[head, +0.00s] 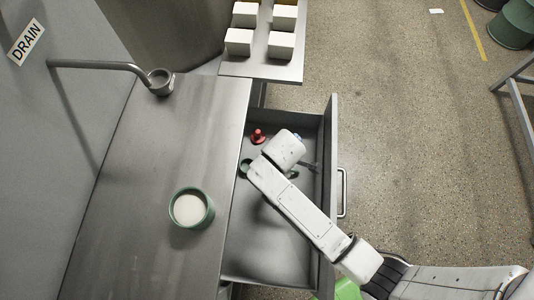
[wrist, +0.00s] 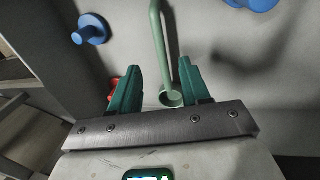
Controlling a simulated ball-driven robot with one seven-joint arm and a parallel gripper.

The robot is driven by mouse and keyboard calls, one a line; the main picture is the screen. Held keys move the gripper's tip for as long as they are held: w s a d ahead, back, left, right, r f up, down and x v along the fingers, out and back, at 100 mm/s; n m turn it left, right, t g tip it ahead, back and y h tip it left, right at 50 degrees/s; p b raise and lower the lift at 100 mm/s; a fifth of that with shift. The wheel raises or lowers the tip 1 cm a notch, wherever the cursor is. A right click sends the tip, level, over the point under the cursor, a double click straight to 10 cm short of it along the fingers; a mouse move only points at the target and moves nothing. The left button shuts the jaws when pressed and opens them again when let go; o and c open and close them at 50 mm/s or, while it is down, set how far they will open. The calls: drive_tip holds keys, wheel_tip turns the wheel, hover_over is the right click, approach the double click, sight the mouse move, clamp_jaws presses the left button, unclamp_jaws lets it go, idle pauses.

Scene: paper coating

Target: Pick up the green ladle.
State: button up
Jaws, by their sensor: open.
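The pale green ladle (wrist: 164,50) lies in the open drawer. In the wrist view its curved handle runs from the top edge down to a small round cup between my fingers. My gripper (wrist: 158,66) is open, with a dark green finger on each side of the ladle. The cup is close to the right finger, and I cannot tell whether they touch. In the head view my arm covers most of this spot. Dark green bits show beside the arm, but I cannot tell whether they are fingers or ladle.
The drawer (head: 333,130) also holds a red item (head: 258,136) and a blue knob-like item (wrist: 91,30). Another blue item (wrist: 250,4) is at the top right. A green cup with white contents (head: 191,209) stands on the counter (head: 150,230). A tray (head: 262,67) holds several pale blocks.

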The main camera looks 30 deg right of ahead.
drive_tip(key=shift+w+d+f, duration=0.1)
drive_tip(key=shift+d+f, duration=0.05)
drive_tip(key=shift+f, duration=1)
drive_tip(key=shift+w+d+f, duration=0.15)
drive_tip(key=shift+d+f, duration=0.05)
drive_tip(key=shift+f, duration=0.95)
drive_tip(key=shift+w+d+f, duration=0.1)
drive_tip(key=shift+d+f, duration=0.05)
drive_tip(key=shift+f, duration=1)
clamp_jaws()
